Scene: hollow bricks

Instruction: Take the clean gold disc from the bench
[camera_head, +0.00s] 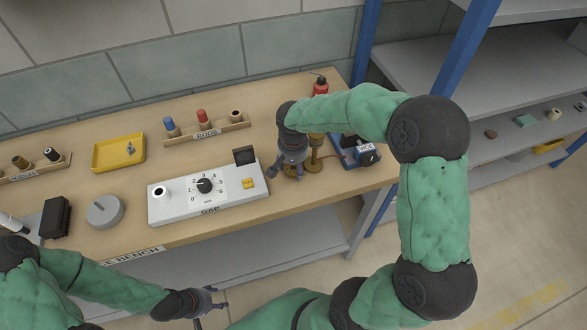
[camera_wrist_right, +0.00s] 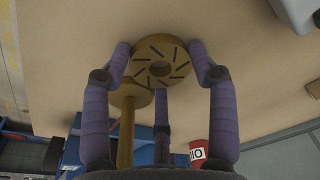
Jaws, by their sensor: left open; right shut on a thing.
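A gold disc (camera_wrist_right: 160,50) with a central hole and several dark slanted slots sits between the fingers of my right gripper in the right wrist view. My right gripper (camera_wrist_right: 161,68) is shut on its rim. In the head view my right gripper (camera_head: 289,172) points down at the bench (camera_head: 275,97), right of the grey gauge box, and hides most of the disc. I cannot tell the disc's height over the bench. A gold stand (camera_head: 316,151) with a post and round base is beside the gripper; its post also shows in the wrist view (camera_wrist_right: 126,135). My left gripper (camera_head: 212,303) is open and empty, in front of the bench.
The gauge box (camera_head: 222,197) with a dial is left of my right gripper. A blue vice (camera_head: 357,153) is close on its right, a red bottle (camera_head: 320,86) behind.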

